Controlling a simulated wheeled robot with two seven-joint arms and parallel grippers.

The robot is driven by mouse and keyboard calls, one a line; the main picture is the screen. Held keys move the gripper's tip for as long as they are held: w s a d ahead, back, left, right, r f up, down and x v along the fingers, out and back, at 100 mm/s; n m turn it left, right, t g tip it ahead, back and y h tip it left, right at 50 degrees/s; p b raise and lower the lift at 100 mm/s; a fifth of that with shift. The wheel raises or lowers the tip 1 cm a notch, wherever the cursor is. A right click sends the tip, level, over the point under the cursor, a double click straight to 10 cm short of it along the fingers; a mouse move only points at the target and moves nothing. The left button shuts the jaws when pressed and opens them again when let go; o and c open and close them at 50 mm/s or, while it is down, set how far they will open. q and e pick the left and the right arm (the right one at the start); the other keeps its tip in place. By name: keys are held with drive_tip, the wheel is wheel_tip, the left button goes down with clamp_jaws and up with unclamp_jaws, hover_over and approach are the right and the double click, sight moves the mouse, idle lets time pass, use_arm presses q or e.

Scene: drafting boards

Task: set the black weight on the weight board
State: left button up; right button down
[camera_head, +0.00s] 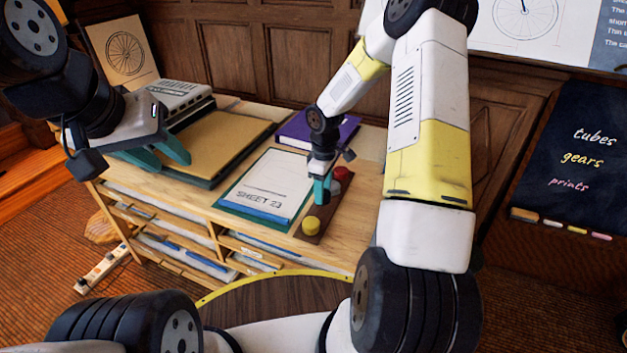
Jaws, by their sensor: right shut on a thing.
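The weight board (327,223) is a narrow brown strip on the desk. A red weight (342,174) stands at its far end and a yellow weight (311,225) at its near end. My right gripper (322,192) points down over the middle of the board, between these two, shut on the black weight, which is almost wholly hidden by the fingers. I cannot tell whether the weight touches the board. My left gripper (166,161) is open and empty over the left part of the desk, near a tan drawing board.
The tan drawing board (215,142) lies left on the wooden desk (345,232), with a grey device (182,98) behind it.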

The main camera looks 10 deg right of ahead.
drive_tip(key=shift+f, duration=1.65)
drive_tip(key=shift+f, duration=0.1)
drive_tip(key=c, duration=0.7)
unclamp_jaws()
